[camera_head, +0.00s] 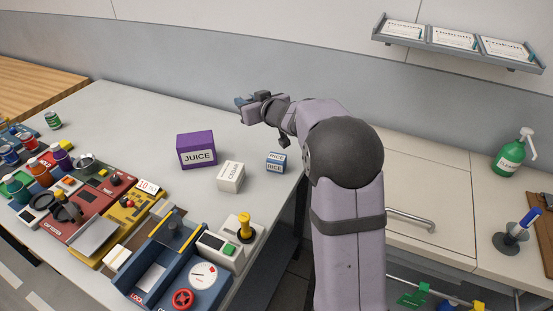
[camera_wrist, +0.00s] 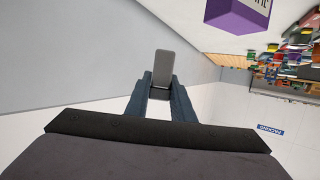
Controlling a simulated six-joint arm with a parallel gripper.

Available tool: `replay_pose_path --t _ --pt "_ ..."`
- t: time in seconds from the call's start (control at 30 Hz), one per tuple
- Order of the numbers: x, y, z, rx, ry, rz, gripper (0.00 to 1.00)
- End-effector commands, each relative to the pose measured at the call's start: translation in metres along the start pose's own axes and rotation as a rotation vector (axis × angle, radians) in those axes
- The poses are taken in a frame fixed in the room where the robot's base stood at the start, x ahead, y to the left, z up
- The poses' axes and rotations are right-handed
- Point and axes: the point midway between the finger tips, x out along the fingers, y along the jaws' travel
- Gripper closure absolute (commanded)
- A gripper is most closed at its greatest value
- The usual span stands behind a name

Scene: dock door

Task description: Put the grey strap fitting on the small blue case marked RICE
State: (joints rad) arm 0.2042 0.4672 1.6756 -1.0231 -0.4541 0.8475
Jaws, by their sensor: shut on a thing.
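The small blue case marked RICE (camera_head: 275,163) stands upright on the grey table, right of the white CEDAR case. My gripper (camera_head: 243,104) is above the far part of the table, behind and left of the RICE case and apart from it. In the wrist view, my gripper (camera_wrist: 161,88) is shut on a flat grey piece, the grey strap fitting (camera_wrist: 163,66), which sticks out beyond the fingertips. In the head view the fitting is too small to make out.
A purple JUICE case (camera_head: 197,150) and a white CEDAR case (camera_head: 231,177) stand left of the RICE case. A blue device with a gauge (camera_head: 175,272) and a red and yellow panel (camera_head: 110,210) fill the front left. The table's far strip is clear.

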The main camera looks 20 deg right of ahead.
Motion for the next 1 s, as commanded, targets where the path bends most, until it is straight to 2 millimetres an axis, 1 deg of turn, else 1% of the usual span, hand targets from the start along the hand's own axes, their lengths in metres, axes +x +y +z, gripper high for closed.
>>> replay_pose_path --t 0.03,0.1,0.17,0.23,0.3,0.67,1.0 --pt "-0.011 0.016 -0.002 0.009 0.003 0.030 1.00" --pt "-0.023 0.034 -0.002 0.021 0.002 0.068 1.00" --pt "-0.034 0.046 0.000 0.029 0.001 0.097 1.00" --pt "-0.046 0.057 0.005 0.041 -0.001 0.130 1.00" --pt "-0.051 0.058 0.011 0.045 -0.001 0.143 1.00" --pt "-0.057 0.057 0.048 0.055 -0.001 0.178 1.00" --pt "-0.056 0.060 0.061 0.056 -0.001 0.189 1.00"
